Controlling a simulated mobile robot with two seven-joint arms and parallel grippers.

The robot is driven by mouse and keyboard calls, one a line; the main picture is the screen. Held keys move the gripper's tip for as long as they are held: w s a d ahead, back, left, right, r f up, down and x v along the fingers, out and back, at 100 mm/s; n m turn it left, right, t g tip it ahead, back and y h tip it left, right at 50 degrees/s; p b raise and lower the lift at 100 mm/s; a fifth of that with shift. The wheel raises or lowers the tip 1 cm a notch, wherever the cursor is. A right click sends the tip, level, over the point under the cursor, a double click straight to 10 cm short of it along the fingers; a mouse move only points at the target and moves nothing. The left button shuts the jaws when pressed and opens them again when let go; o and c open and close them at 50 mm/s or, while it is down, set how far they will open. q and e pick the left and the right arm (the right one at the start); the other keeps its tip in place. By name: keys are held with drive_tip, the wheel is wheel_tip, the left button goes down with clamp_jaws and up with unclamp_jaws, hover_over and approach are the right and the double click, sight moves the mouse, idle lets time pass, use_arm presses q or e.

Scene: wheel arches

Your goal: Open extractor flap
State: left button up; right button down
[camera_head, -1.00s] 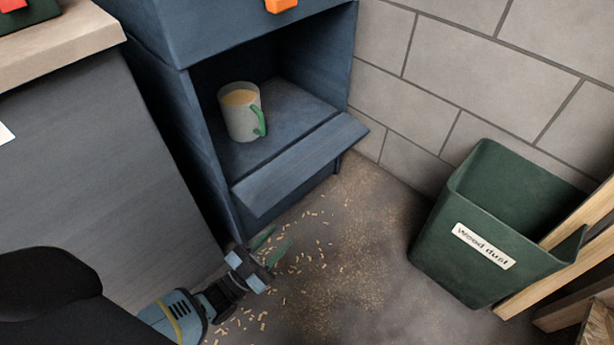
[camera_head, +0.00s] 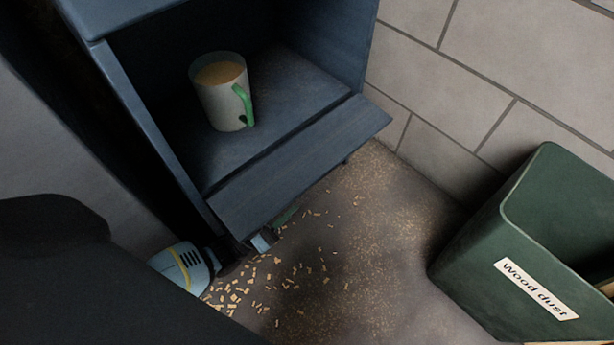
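The extractor flap (camera_head: 302,163) is a dark blue panel along the lower front edge of the blue cabinet (camera_head: 141,130). It leans outward, and the opening above it is uncovered. My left gripper (camera_head: 284,216) is low at the flap's near left corner, partly behind or under its outer edge. One green finger shows past the edge; the other finger is hidden, so its opening cannot be read. I cannot tell whether it touches the flap. My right gripper is not in view.
A white mug (camera_head: 220,98) with a green handle and tan contents stands inside the cabinet. A green bin (camera_head: 560,225) labelled "Wood dust" stands at right by the block wall (camera_head: 530,60). Wood chips (camera_head: 245,285) litter the floor, which is otherwise clear between cabinet and bin.

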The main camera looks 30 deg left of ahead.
sight(306, 184)
use_arm(q)
drive_tip(key=b+x, duration=0.1)
drive_tip(key=x, duration=0.5)
drive_tip(key=shift+w, duration=0.1)
drive_tip(key=shift+w+d+r+b, duration=0.2)
drive_tip(key=shift+w+d+b, duration=0.15)
drive_tip(key=shift+w, duration=0.2)
drive_tip(key=shift+w+r, duration=0.1)
